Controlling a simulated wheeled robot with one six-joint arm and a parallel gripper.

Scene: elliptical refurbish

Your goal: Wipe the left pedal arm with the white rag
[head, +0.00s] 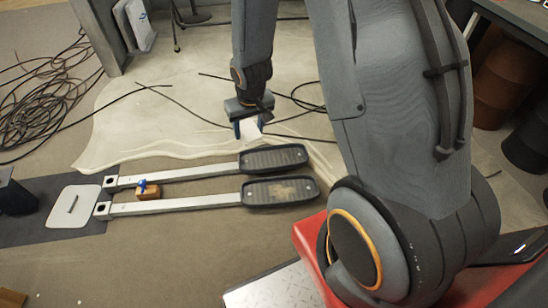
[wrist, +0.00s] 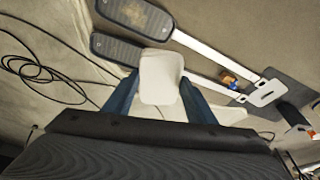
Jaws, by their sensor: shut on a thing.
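My gripper (head: 249,126) has blue fingers and is shut on the white rag (head: 251,131). It holds the rag above the pale sheet, just beyond the far pedal. Two silver pedal arms lie roughly parallel on the floor. The far arm (head: 180,174) ends in a black pedal (head: 273,157). The near arm (head: 175,205) ends in a black pedal with a brownish smudge (head: 280,190). I cannot tell which arm is the left one.
A small brown block (head: 148,194) with a blue piece on top sits between the arms. A white plate (head: 73,207) on a dark mat is at their left ends. Black cables (head: 45,95) coil at the left. A red-edged item (head: 309,240) is close by me.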

